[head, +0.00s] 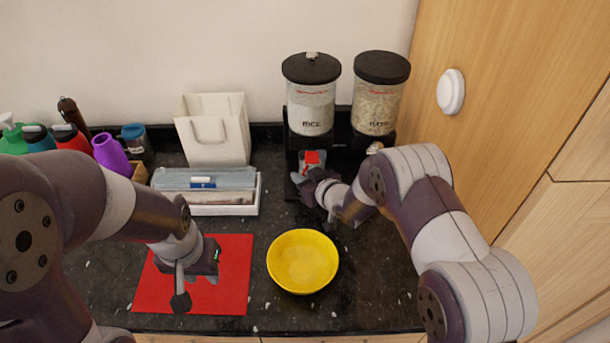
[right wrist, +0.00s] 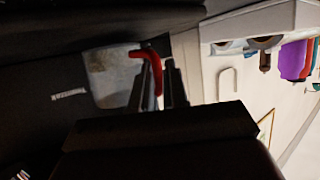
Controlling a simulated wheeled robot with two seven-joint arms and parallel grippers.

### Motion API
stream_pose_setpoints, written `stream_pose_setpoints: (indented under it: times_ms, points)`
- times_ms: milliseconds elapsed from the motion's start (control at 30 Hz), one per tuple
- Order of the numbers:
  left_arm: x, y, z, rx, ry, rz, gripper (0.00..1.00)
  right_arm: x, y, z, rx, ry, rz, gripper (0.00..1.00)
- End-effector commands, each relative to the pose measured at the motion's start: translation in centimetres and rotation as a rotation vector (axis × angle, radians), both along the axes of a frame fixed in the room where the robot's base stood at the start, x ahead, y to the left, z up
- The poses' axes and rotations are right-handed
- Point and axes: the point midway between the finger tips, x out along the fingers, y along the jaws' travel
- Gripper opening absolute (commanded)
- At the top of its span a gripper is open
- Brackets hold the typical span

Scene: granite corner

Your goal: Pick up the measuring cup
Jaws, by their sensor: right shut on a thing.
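The measuring cup (head: 312,158) is a clear cup with a red handle, under the left dispenser at the back of the counter. It also shows in the right wrist view (right wrist: 108,78), with its red handle between the fingers. My right gripper (head: 312,180) is shut on that handle; in the head view it hides part of the cup. I cannot tell whether the cup touches the dispenser base. My left gripper (head: 198,280) hangs above the red mat (head: 232,290), apart from the cup; its finger opening is unclear.
Two black-lidded dispensers, left (head: 311,105) and right (head: 376,100), stand at the back near a wooden cabinet (head: 510,100). A yellow bowl (head: 302,262) stands front centre. A white bag (head: 213,130), a tray (head: 245,208) and several bottles stand left. Dark counter right of the bowl is clear.

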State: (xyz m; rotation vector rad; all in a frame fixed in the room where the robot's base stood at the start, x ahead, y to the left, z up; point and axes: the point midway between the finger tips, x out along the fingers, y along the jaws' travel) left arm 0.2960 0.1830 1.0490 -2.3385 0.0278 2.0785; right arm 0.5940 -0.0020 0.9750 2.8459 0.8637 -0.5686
Motion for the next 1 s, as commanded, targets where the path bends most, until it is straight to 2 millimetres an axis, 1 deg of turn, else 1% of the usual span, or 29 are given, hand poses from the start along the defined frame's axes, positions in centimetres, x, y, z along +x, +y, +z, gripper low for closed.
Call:
stream_pose_setpoints:
  times_ms: [67, 167, 267, 400, 500, 600, 700, 833, 1000]
  points:
    - [0.0, 0.0, -0.5, 0.000, 0.000, 0.000, 0.35, 0.0, 0.0, 0.8, 0.001, -0.005, 0.001, 0.00]
    - [0.0, 0.0, -0.9, 0.000, 0.000, 0.000, 0.35, -1.3, -0.9, 0.8, 0.000, -0.001, -0.001, 0.00]
    - [0.0, 0.0, -1.5, 0.000, 0.000, 0.000, 0.35, -3.5, -2.4, 0.7, 0.001, -0.001, -0.002, 0.00]
    - [0.0, 0.0, -2.3, 0.000, 0.000, 0.000, 0.35, -7.3, -5.0, 0.6, 0.001, -0.001, -0.004, 0.00]
    - [0.0, 0.0, -2.7, 0.000, 0.000, 0.000, 0.35, -9.7, -6.7, 0.7, 0.001, -0.001, -0.004, 0.00]
    - [0.0, 0.0, -3.0, 0.000, 0.000, 0.000, 0.35, -11.7, -7.9, 0.8, 0.000, -0.001, -0.004, 0.00]
    - [0.0, 0.0, -3.2, 0.000, 0.000, 0.000, 0.35, -13.2, -8.9, 0.8, 0.001, -0.002, -0.002, 0.00]
    - [0.0, 0.0, -3.4, 0.000, 0.000, 0.000, 0.35, -14.5, -9.7, 0.9, 0.000, -0.002, -0.002, 0.00]
    - [0.0, 0.0, -3.4, 0.000, 0.000, 0.000, 0.35, -15.0, -10.0, 0.9, 0.001, -0.002, 0.000, 0.00]
